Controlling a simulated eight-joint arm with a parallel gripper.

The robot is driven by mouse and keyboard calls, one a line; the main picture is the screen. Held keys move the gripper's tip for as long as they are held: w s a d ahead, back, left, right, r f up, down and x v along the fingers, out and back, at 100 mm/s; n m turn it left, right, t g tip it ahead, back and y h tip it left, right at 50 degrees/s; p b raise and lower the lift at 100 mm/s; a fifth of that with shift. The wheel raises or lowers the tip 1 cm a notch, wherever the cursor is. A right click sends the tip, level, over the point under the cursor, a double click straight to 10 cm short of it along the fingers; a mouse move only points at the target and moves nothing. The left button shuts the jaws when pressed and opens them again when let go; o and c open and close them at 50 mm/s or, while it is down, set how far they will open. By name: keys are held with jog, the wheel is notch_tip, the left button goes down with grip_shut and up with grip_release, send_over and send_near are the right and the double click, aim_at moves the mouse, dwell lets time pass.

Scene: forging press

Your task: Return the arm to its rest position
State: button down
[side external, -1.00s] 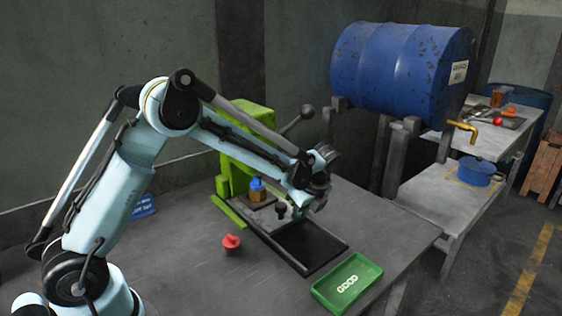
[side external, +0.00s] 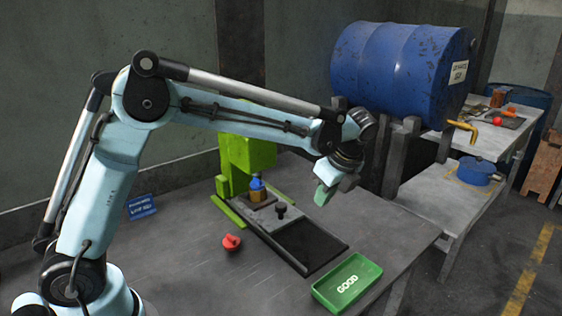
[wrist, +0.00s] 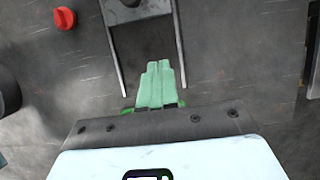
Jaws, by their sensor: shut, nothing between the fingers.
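My gripper (side external: 326,190) is in the air above the right part of the grey table, in front of the blue drum. Its pale green fingers are together and hold nothing; they also show in the wrist view (wrist: 158,75). A blue-topped brown piece (side external: 257,190) sits at the press, below and left of my gripper.
A red knob-like piece (side external: 232,242) stands on the table (side external: 190,270), left of the black plate (side external: 310,246). A green GOOD tray (side external: 347,284) lies at the front right.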

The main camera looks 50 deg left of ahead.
jog(key=s+a+r+n+t+h, duration=0.2)
jog(key=s+n+t+h, duration=0.2)
jog(key=s+n, duration=1.3)
jog(key=n+t, duration=0.1)
jog(key=t, duration=0.2)
jog(key=shift+r, duration=0.2)
